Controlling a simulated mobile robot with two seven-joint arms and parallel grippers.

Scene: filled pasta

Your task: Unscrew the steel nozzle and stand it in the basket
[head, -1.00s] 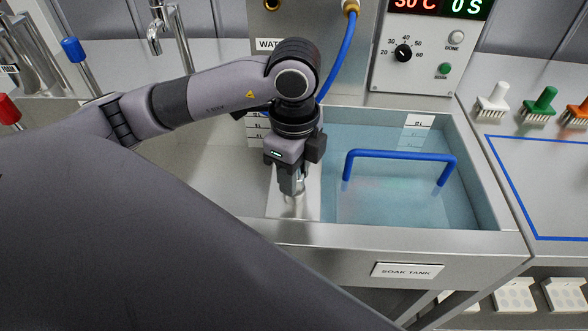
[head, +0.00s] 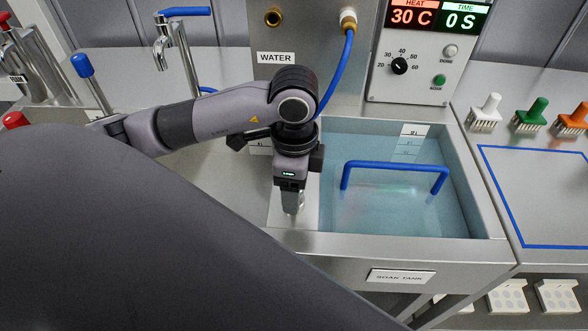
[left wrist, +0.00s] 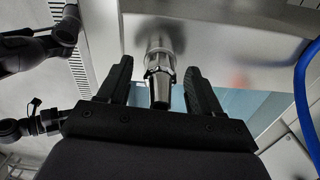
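The steel nozzle (head: 293,203) stands on the pale strip at the left edge of the soak tank, directly below my left gripper (head: 291,190). In the left wrist view the shiny, tapered nozzle (left wrist: 160,75) lies between the two dark fingers of my left gripper (left wrist: 160,88). The fingers are apart, with a gap on each side of the nozzle. The basket sits under water in the tank; its blue handle (head: 397,164) rises above the surface, and its walls are hard to make out.
The soak tank's steel rim (head: 400,246) surrounds the water. A blue hose (head: 337,75) hangs behind my left gripper. A control box (head: 425,60) reads 30 C and 0 S. Coloured brushes (head: 530,113) stand at the right, behind a blue-outlined area (head: 540,195).

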